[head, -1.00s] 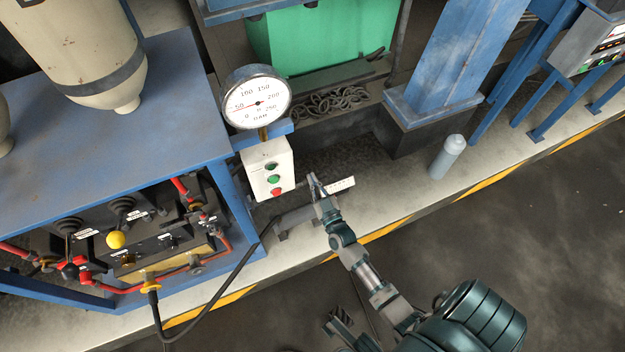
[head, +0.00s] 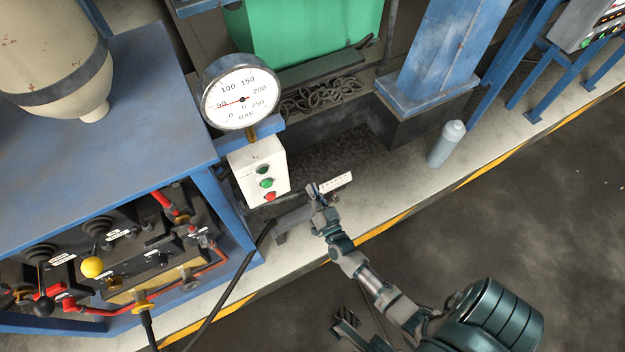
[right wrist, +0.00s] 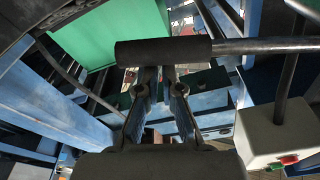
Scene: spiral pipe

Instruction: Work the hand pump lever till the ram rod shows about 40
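My right gripper (head: 318,190) is at the pump beside the white marked plate (head: 337,182). In the right wrist view, a dark cylindrical handle (right wrist: 163,51) on a grey rod (right wrist: 265,46) lies across in front of both fingers (right wrist: 161,95). The fingers lean towards each other with a narrow gap. The handle hides their tips, so I cannot tell whether they touch it or are shut. The grey pump body (head: 292,217) sits on the ledge left of the gripper. The plate's marks are too small to read. My left gripper is not identifiable.
A round pressure gauge (head: 240,93) stands above a white button box (head: 258,172), its needle near 50. A blue frame (head: 130,130) with hoses and valves is at left. A grey cylinder (head: 446,143) stands on the ledge at right. The dark floor (head: 540,220) is clear.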

